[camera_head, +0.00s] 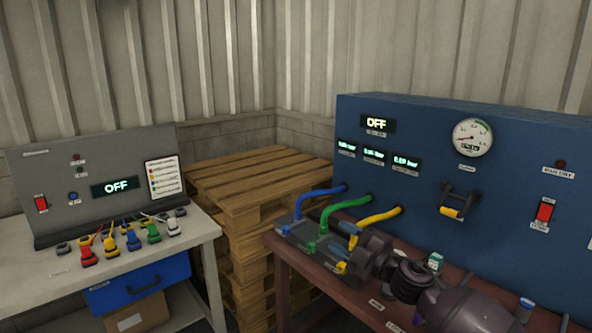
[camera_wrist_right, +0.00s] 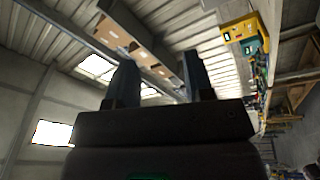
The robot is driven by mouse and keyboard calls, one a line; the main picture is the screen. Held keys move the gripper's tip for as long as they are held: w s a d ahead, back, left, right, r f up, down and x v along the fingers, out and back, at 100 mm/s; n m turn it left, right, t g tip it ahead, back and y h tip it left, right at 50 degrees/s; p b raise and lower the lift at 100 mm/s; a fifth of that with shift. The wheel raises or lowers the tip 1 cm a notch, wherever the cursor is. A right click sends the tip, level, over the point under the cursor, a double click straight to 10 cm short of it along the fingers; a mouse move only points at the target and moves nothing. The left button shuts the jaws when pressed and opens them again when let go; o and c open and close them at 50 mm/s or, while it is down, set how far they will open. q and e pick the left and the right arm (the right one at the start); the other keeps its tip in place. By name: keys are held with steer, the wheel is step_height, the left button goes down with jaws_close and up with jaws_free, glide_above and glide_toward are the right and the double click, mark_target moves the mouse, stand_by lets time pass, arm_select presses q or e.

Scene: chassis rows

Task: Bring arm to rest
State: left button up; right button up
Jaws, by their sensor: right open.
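My right arm (camera_head: 460,305) comes in from the lower right in the head view. Its gripper (camera_head: 346,246) is in front of the blue panel, over the grey block with the coloured hoses in the picture. In the right wrist view the two dark fingers of the gripper (camera_wrist_right: 158,82) stand apart with nothing between them. That view looks up towards the ceiling and windows. My left arm and gripper are not in view.
A blue panel (camera_head: 440,130) with a gauge stands on the reddish bench (camera_head: 290,268). Blue, green and yellow hoses (camera_head: 345,207) run from it to the grey block (camera_head: 296,236). Left are a grey panel (camera_head: 110,160), coloured connectors (camera_head: 130,240) and a pale table (camera_head: 40,285). Stacked pallets (camera_head: 245,165) stand between.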

steer(key=s+d+f+m+t+h, duration=0.1)
steer(key=s+d+f+m+h, duration=0.45)
steer(key=s+f+m, duration=0.2)
steer(key=s+d+f+m+t+h, duration=0.1)
steer(key=s+d+f+m+h, duration=0.45)
steer(key=f+m, duration=0.3)
steer(key=s+d+f+m+g+h, duration=0.2)
steer(key=s+f, duration=0.5)
steer(key=s, duration=0.4)
steer(key=s+d+f+m+g+h, duration=0.1)
steer(key=s+d+f+m+g, duration=0.1)
steer(key=s+f, duration=0.6)
steer(key=s+d+m, duration=0.1)
steer(key=s+d, duration=0.1)
steer(key=s, duration=0.2)
steer(key=shift+s+f+m+h, duration=0.15)
steer(key=shift+f+m+h, duration=0.15)
steer(key=shift+h, duration=0.1)
steer(key=shift+d+r, duration=0.1)
